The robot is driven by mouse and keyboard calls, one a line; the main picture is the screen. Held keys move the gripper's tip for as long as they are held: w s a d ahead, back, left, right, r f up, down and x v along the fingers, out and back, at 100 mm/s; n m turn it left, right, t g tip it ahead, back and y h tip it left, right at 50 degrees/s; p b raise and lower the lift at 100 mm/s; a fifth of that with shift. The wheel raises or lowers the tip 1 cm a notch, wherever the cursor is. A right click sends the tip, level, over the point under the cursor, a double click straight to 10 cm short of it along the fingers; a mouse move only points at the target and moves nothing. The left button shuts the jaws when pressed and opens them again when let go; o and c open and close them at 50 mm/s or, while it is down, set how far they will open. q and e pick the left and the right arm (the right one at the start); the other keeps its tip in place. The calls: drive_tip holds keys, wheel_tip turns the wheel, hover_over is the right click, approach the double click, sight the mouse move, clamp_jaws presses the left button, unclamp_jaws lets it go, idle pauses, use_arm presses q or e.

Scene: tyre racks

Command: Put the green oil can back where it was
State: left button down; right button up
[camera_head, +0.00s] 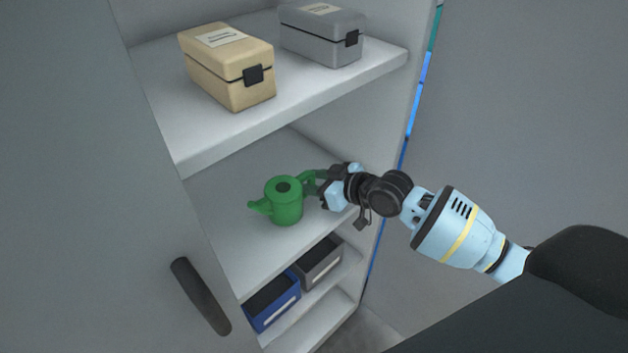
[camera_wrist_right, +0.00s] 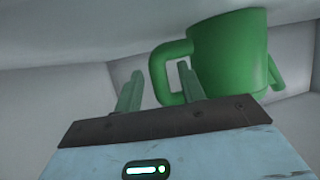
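The green oil can (camera_head: 285,204) stands upright on the middle shelf (camera_head: 235,245) of the cabinet. Its spout points left and its handle points right, toward my right gripper (camera_head: 322,186). The can (camera_wrist_right: 232,55) also shows large in the right wrist view. There, the two fingers of the right gripper (camera_wrist_right: 160,72) are apart, with the outer part of the handle between them and a visible gap. I cannot tell whether either finger touches the handle. My left gripper is not in view.
A tan case (camera_head: 227,72) and a grey case (camera_head: 322,38) stand on the shelf above. A blue bin (camera_head: 272,303) and a dark grey bin (camera_head: 318,264) sit on the shelf below. A cabinet door with a dark handle (camera_head: 200,296) is at left.

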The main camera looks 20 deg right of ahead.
drive_tip(key=v, duration=1.2)
drive_tip(key=shift+p, duration=0.35)
drive_tip(key=s+a+f+m, duration=0.1)
drive_tip(key=s+a+f, duration=0.2)
drive_tip(key=s+f, duration=0.6)
drive_tip(key=s+a+f+m+g+h, duration=0.1)
drive_tip(key=s+a+f+g+h, duration=0.1)
drive_tip(key=s+f, duration=0.7)
drive_tip(key=s+a+f+m+g+h, duration=0.2)
drive_tip(key=s+f, duration=0.7)
drive_tip(key=s, duration=0.8)
drive_tip(key=shift+s+a+f+h, duration=0.2)
drive_tip(key=shift+s+a+h, duration=0.1)
drive_tip(key=shift+a+h, duration=0.2)
